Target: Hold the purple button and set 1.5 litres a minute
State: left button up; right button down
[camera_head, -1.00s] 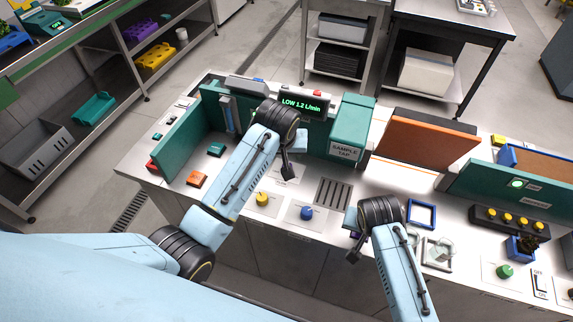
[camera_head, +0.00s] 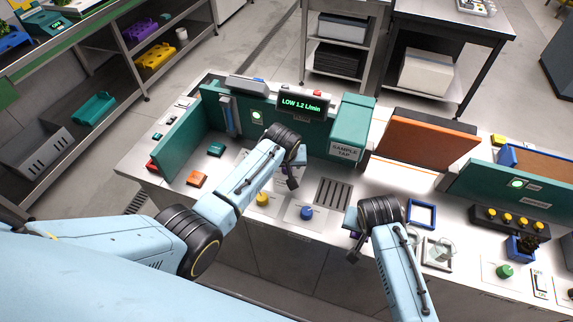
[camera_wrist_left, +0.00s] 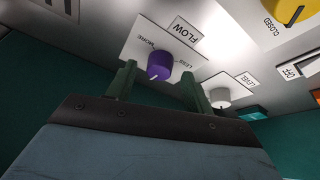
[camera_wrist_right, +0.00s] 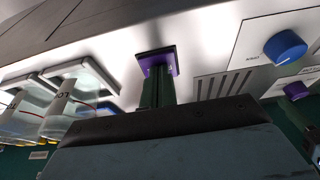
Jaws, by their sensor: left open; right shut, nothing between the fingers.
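The display (camera_head: 303,104) reads LOW 1.2 L/min in green. In the left wrist view a purple knob (camera_wrist_left: 160,65) with a white pointer line sits on a plate marked FLOW, LESS and MORE. My left gripper (camera_wrist_left: 158,74) is open, its fingertips on either side of the knob in the picture; I cannot tell whether they touch it. It also shows in the head view (camera_head: 291,183). My right gripper (camera_wrist_right: 158,82) is shut, pointing at the purple button (camera_wrist_right: 158,62) in its dark frame. Its fingertips overlap the button and seem to touch it; how far it is pressed is hidden.
A grey knob (camera_wrist_left: 219,97) marked LEVEL stands beside the flow knob. A yellow knob (camera_head: 262,198) and a blue knob (camera_head: 307,212) are near the counter front. The green sample tap box (camera_head: 351,128) stands behind the drain grille (camera_head: 333,191). Clear containers (camera_wrist_right: 83,82) stand beside the button.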

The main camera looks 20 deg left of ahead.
pick_arm(q)
jog(key=shift+w+f, duration=0.2)
jog(key=shift+f, duration=0.35)
jog(key=c, duration=1)
jog(key=shift+a+m+h, duration=0.2)
jog(key=shift+m+h, duration=0.7)
jog(key=shift+m, duration=1.4)
jog(key=o, duration=1)
jog(key=shift+r, duration=0.1)
jog(key=v, duration=1.2)
